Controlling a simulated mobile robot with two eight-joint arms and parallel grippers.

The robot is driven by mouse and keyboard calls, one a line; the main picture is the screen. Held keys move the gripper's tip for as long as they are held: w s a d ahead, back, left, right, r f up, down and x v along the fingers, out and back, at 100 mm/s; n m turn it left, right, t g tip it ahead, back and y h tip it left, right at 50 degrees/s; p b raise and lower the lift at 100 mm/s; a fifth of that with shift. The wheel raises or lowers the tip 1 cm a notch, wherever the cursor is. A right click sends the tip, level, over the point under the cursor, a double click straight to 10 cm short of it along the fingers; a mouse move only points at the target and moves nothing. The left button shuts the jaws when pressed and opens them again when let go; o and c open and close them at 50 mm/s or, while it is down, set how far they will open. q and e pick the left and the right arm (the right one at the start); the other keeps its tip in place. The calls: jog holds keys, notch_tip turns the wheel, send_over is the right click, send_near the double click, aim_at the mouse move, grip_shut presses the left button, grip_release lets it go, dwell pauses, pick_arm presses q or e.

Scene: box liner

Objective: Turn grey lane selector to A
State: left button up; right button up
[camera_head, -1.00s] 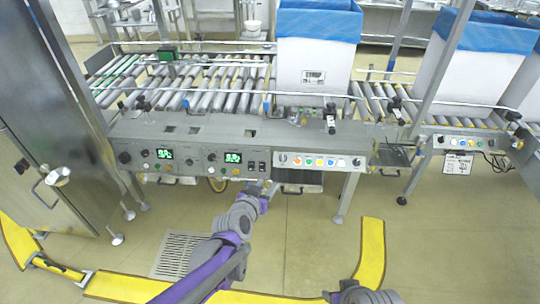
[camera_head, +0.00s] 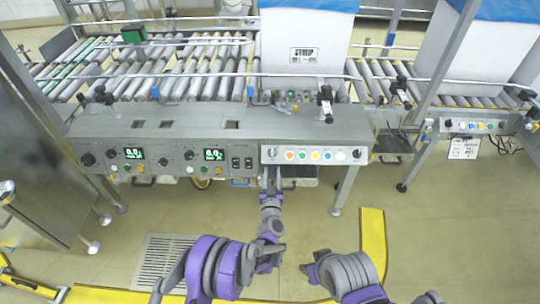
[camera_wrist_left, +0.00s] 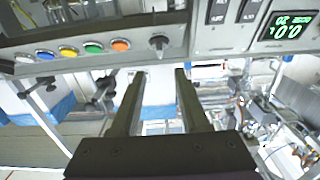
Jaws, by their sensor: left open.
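The grey lane selector is a small knob (camera_head: 271,154) at the left end of the light control panel (camera_head: 314,155) in the head view. In the left wrist view the knob (camera_wrist_left: 159,43) shows beside a row of coloured buttons, with its pointer ridge visible. Its lane letters are too small to read. My left gripper (camera_head: 271,174) is just in front of and below the knob. In the left wrist view its two fingers (camera_wrist_left: 160,73) are apart and empty, lined up with the knob without visible contact.
Orange, green, yellow and blue buttons (camera_head: 315,155) sit right of the knob. Black switches (camera_head: 241,162) and green displays (camera_head: 213,155) sit left of it. A roller conveyor (camera_head: 190,70) with a white box (camera_head: 305,50) stands behind. Yellow floor tape (camera_head: 373,245) marks the floor.

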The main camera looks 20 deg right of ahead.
aim_at(272, 153)
pick_arm(q)
jog(key=x, duration=0.8)
jog(key=shift+w+d, duration=0.1)
jog(key=shift+w, duration=0.3)
grip_shut()
